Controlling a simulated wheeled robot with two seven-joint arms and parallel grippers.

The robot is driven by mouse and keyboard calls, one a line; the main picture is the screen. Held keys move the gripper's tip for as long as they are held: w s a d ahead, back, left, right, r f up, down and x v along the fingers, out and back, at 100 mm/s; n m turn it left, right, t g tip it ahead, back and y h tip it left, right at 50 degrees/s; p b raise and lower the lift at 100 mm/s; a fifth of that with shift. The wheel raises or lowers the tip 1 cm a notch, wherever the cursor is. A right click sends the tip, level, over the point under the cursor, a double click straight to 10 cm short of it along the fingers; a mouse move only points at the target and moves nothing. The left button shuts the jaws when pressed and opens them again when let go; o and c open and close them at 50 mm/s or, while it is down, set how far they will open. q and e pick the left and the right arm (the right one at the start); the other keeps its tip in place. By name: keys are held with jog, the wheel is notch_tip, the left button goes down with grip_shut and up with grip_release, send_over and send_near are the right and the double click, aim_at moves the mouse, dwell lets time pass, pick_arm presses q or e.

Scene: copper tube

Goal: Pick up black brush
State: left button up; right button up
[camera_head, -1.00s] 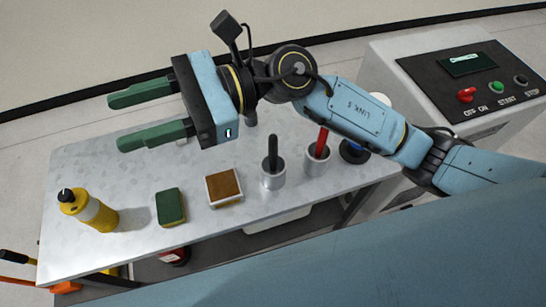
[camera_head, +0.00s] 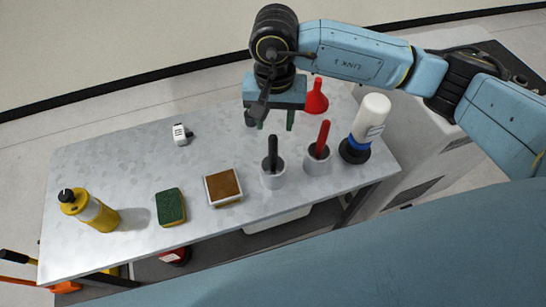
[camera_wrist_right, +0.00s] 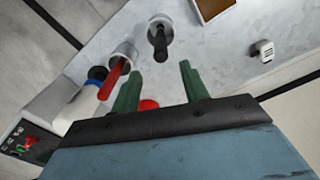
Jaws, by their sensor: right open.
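The black brush (camera_head: 272,152) stands upright in a light grey cup (camera_head: 272,179) on the metal table, its dark handle sticking up. In the right wrist view the black brush (camera_wrist_right: 160,44) shows just beyond the fingertips, near the top middle. My right gripper (camera_head: 270,123) is above the table, behind the brush in the head view, with its green fingers pointing down. In the wrist view the right gripper (camera_wrist_right: 158,78) is open, its fingers apart with nothing between them. My left gripper is not in view.
A red-handled brush (camera_head: 323,138) stands in a cup just right. A white bottle (camera_head: 370,118), red funnel (camera_head: 316,98), brown-topped block (camera_head: 223,186), green sponge (camera_head: 170,206), yellow bottle (camera_head: 97,213) and small white item (camera_head: 181,135) also stand on the table (camera_head: 120,170).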

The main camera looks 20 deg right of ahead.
aim_at(273, 136)
jog(key=f, duration=0.7)
jog(key=shift+s+a+f+p, duration=0.2)
jog(key=shift+s+f+p, duration=0.05)
jog(key=shift+f+p, duration=0.1)
grip_shut()
